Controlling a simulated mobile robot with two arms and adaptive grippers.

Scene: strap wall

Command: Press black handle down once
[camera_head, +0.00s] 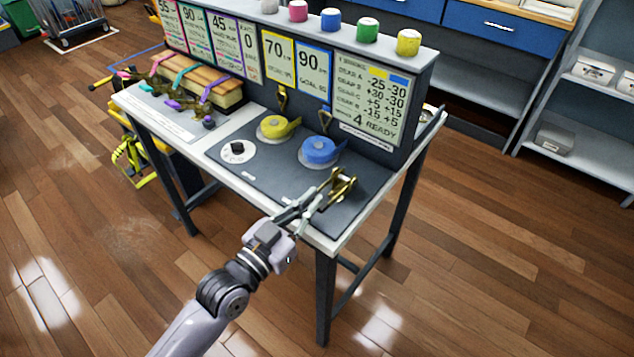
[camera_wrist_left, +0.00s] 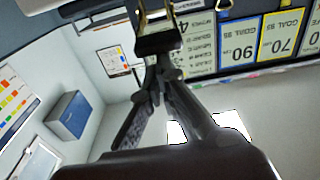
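A brass buckle-like bracket (camera_head: 341,187) stands near the right front of the dark table panel. A dark block with gold-coloured metal, likely the black handle (camera_wrist_left: 158,42), shows just beyond my fingertips in the left wrist view. In the head view the handle is hard to make out beside my fingers. My left gripper (camera_head: 309,204) reaches in from the front, close to the bracket. Its two fingers (camera_wrist_left: 164,76) converge at their tips and look shut. I cannot tell whether the tips touch the handle; nothing clearly sits between them. My right gripper is in neither view.
A yellow strap roll (camera_head: 275,127) and a blue strap roll (camera_head: 319,150) lie behind the bracket. A black dial knob (camera_head: 237,147) is to the left. An upright board (camera_head: 376,101) with cards closes off the back. The panel's front left is clear.

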